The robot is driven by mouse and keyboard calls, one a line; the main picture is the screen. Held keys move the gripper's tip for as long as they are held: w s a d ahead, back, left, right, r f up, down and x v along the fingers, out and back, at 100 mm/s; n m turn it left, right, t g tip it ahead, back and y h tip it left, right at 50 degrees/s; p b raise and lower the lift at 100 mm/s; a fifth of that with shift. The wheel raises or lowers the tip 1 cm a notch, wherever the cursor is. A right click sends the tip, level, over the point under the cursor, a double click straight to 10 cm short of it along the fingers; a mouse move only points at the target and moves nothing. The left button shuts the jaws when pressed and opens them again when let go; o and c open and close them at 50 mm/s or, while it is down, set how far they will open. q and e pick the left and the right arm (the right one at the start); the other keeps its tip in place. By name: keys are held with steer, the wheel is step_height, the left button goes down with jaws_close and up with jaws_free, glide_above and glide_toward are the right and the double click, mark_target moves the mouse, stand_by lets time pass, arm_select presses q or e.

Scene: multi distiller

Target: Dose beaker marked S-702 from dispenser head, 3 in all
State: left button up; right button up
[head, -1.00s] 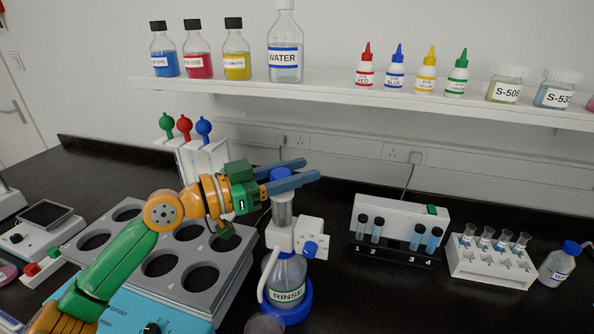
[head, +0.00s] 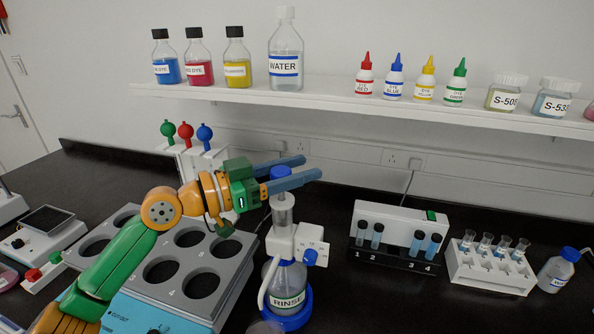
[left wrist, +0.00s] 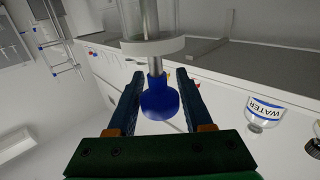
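My left gripper (head: 294,172) has its fingers on either side of the blue plunger knob (head: 280,172) of the dispenser head (head: 283,240) and appears shut on it. In the left wrist view the knob (left wrist: 160,102) fills the space between the fingers (left wrist: 160,85), with a metal rod running from it to a white collar. The dispenser head sits on the bottle labelled RINSE (head: 287,282), in a blue ring. A clear beaker (head: 265,327) is cut off by the bottom edge; I cannot read its mark. My right gripper is out of view.
A grey block with round wells (head: 203,284) stands left of the dispenser. A vial device (head: 395,222), a tube rack (head: 490,270) and a small bottle (head: 558,270) stand to the right. The shelf (head: 340,100) holds bottles. Dark bench between is clear.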

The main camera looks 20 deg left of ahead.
mark_target(271, 177)
arm_select(q)
steer(key=shift+o, duration=1.1)
steer(key=shift+f, duration=0.1)
steer(key=s+a+b, duration=0.1)
steer(key=a+f+b, duration=0.1)
steer(key=b, duration=0.1)
steer(key=shift+s, duration=0.35)
steer(key=b+v, duration=0.1)
steer(key=v, duration=0.1)
steer(key=r+b+v, duration=0.1)
steer(key=v, duration=0.1)
steer(key=shift+s+a, duration=0.2)
steer(key=shift+s, duration=0.05)
steer(key=shift+c, duration=0.2)
